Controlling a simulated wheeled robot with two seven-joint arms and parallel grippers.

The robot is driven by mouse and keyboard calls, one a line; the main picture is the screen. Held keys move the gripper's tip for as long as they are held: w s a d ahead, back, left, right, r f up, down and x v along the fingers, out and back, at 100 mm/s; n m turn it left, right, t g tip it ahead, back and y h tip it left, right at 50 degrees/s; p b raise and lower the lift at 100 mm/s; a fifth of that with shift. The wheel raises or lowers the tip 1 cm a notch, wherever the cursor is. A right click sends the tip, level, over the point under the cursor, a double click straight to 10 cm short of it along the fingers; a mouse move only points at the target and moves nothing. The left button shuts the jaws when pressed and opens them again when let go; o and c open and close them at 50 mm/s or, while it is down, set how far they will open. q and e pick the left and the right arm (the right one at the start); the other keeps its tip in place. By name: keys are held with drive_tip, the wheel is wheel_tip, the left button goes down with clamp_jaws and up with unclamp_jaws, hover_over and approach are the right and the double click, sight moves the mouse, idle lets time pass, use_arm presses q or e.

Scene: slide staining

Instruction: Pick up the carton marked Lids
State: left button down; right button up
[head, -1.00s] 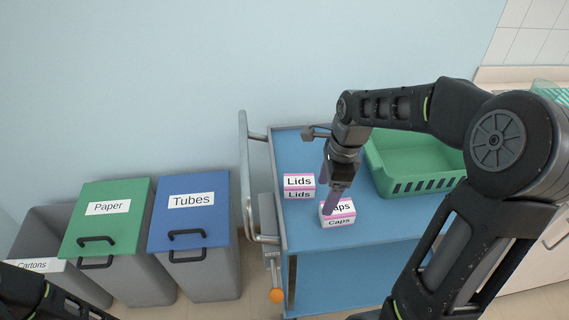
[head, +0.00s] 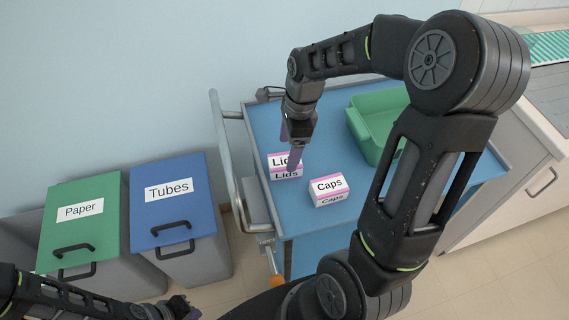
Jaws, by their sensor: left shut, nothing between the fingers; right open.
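The Lids carton (head: 285,173), white and pink with its name on the top and front, stands on the blue cart top near its left edge. My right gripper (head: 289,153) points down at the Lids carton with its fingers open; a finger covers the right part of the label. I cannot tell whether the fingers touch the carton. The similar Caps carton (head: 328,188) stands just right of it, tilted slightly in the picture. My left gripper (head: 190,311) is low at the bottom edge, far from the cartons, shut and empty.
The cart (head: 400,205) also carries a green basket (head: 372,128) at the back right, partly behind my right arm. The cart's grey handle rail (head: 228,150) stands at its left. Lidded Paper (head: 84,205) and Tubes (head: 172,190) bins stand further left. A counter is at the right.

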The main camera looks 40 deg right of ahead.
sight(285, 160)
drive_tip(key=shift+f, duration=0.15)
drive_tip(key=shift+w+a+f+p, duration=0.1)
drive_tip(key=shift+a+f+p, duration=0.05)
drive_tip(key=shift+f, duration=0.7)
drive_tip(key=shift+w+a+f+p, duration=0.1)
drive_tip(key=shift+f+p, duration=0.1)
drive_tip(key=shift+f, duration=0.65)
drive_tip(key=shift+w+a+f+p, duration=0.1)
drive_tip(key=shift+a+f+p, duration=0.05)
drive_tip(key=shift+f, duration=0.7)
drive_tip(key=shift+f, duration=0.2)
drive_tip(key=shift+c, duration=0.3)
drive_tip(key=c, duration=1.3)
